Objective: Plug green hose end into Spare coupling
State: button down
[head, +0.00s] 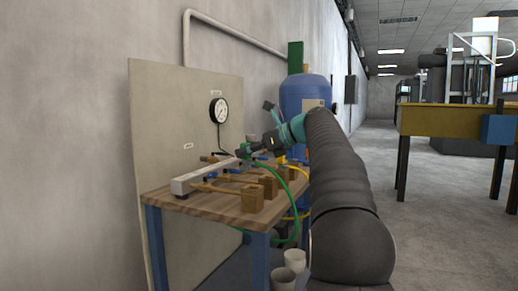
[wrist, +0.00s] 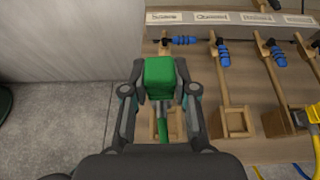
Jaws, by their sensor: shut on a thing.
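My gripper (wrist: 160,72) is shut on the green hose end (wrist: 160,80), a green block with the green hose (wrist: 162,125) hanging below it. In the head view, my gripper (head: 248,150) is above the bench, and the green hose (head: 300,185) loops down past its front edge. In the wrist view, the label Spare (wrist: 164,16) is at the left end of the rail. Below it, a small dark fitting with a blue part (wrist: 183,40) sits just beyond the green hose end. The picture shows no clear contact between them.
More blue fittings (wrist: 223,56) stand to the right on wooden arms with wooden blocks (wrist: 238,122). A yellow hose end (wrist: 313,115) is at the far right. The bench (head: 188,206) stands by a wall panel with a gauge (head: 218,110). A blue tank (head: 303,92) is behind.

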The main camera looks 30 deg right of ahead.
aim_at(250, 166)
jog(key=shift+s+d+f+b, duration=0.1)
jog(key=shift+d+f+b, duration=0.15)
jog(key=shift+f, duration=0.3)
jog(key=shift+s+d+f+b, duration=0.15)
jog(key=shift+f+b, duration=0.15)
jog(key=shift+f, duration=0.25)
jog(key=shift+s+d+f+b, duration=0.1)
jog(key=shift+d+f+b, duration=0.15)
jog(key=shift+f, duration=0.3)
jog(key=shift+s+d+f, duration=0.1)
jog(key=shift+s+f, duration=0.15)
jog(key=shift+f, duration=0.2)
jog(key=shift+p, duration=0.35)
dwell(0.4)
jog(key=shift+f, duration=0.95)
dwell(1.2)
jog(key=shift+c, duration=1.7)
grip_release()
